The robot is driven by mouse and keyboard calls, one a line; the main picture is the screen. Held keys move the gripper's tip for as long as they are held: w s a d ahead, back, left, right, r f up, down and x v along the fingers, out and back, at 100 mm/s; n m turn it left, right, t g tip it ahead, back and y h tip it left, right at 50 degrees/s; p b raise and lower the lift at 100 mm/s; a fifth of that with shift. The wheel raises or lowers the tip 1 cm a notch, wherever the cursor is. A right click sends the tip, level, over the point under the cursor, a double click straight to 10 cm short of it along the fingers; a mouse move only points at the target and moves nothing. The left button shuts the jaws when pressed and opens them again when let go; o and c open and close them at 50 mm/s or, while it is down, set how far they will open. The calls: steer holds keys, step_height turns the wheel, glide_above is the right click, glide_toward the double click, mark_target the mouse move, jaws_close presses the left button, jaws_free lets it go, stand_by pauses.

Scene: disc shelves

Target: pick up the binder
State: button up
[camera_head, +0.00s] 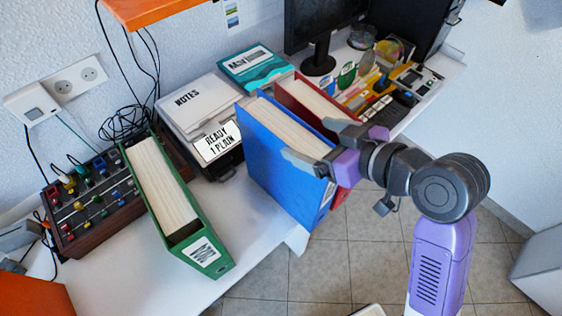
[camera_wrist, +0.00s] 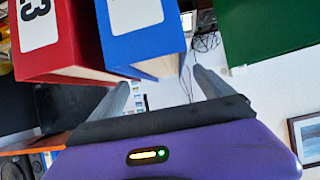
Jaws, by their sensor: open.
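A blue binder (camera_head: 275,175) stands upright on the white table in the head view, its white pages showing at the top. A red binder (camera_head: 308,93) stands right behind it, and a green binder (camera_head: 165,205) stands apart to the left. My gripper (camera_head: 306,139) is open and empty at the near right end of the blue binder, one finger on each side of its top in the picture. In the wrist view the blue binder (camera_wrist: 145,35) lies ahead between the finger directions, with the red binder (camera_wrist: 55,40) to its left. I cannot tell whether the fingers touch it.
Box files marked NOTES (camera_head: 200,100) stand behind the binders. A mixer-like box with knobs (camera_head: 95,205) is at the left, an orange shelf (camera_head: 150,10) above. A monitor (camera_head: 315,25) and stationery are at the back right. The table front between green and blue binders is clear.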

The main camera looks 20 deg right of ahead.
mark_target(294, 132)
steer(key=shift+a+p+x, duration=0.1)
steer(key=shift+p+x, duration=0.3)
steer(key=shift+x, duration=1.55)
steer(key=shift+a+p+x, duration=0.15)
steer(key=shift+p+x, duration=0.2)
steer(key=shift+x, duration=1.6)
steer(key=shift+r, duration=0.2)
steer(key=c, duration=2)
steer(key=shift+r, duration=0.15)
jaws_close()
